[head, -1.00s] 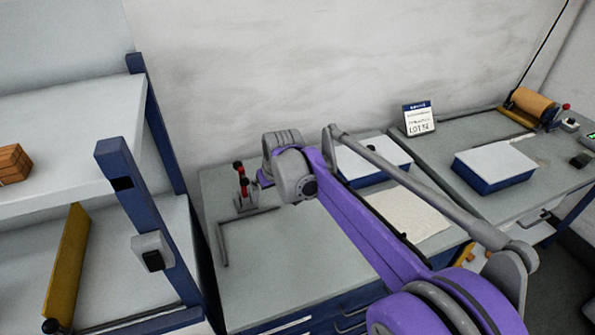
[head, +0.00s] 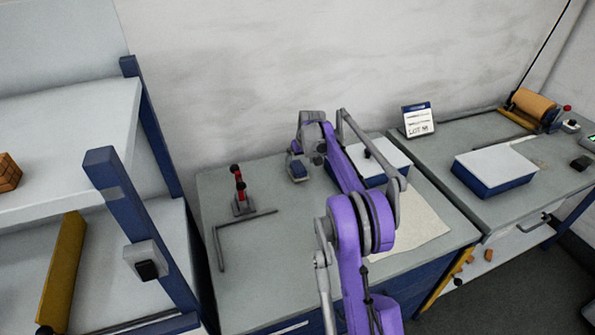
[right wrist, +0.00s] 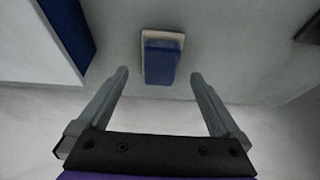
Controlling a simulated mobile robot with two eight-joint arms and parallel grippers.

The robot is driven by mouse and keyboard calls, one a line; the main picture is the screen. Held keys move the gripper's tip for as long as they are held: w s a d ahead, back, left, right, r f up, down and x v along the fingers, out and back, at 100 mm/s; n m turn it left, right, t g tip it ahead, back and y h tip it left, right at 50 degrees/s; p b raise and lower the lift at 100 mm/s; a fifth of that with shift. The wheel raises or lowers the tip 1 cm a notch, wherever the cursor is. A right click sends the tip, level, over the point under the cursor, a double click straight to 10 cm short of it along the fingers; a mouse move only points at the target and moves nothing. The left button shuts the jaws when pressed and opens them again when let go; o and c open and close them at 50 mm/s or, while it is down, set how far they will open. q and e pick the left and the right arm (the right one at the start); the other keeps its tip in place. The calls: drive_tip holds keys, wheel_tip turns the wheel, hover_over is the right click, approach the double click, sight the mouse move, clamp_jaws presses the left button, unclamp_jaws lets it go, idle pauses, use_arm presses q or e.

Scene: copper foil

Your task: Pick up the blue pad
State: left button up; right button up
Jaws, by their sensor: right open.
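The blue pad (head: 298,171) lies on the grey bench top, just below my right gripper (head: 296,148) in the head view. In the right wrist view the pad (right wrist: 163,62) is a small blue block with a pale edge along its far side. It lies ahead of my open right gripper (right wrist: 159,76), roughly centred between the two fingers. Nothing is between the fingers, and I cannot tell the exact height above the pad. My left gripper is not in view.
A white-topped blue box (head: 385,160) stands right of the pad, partly behind my arm. A pale sheet (head: 425,222) covers the bench's right part. A shelf rack (head: 125,215) stands left.

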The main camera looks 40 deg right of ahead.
sight(298, 166)
drive_tip(key=x, duration=0.5)
drive_tip(key=shift+w+d+p, duration=0.1)
drive_tip(key=shift+w+p, duration=0.2)
drive_tip(key=shift+w, duration=0.1)
drive_tip(key=shift+s, duration=0.1)
drive_tip(key=shift+c, duration=0.7)
drive_tip(key=c, duration=1.2)
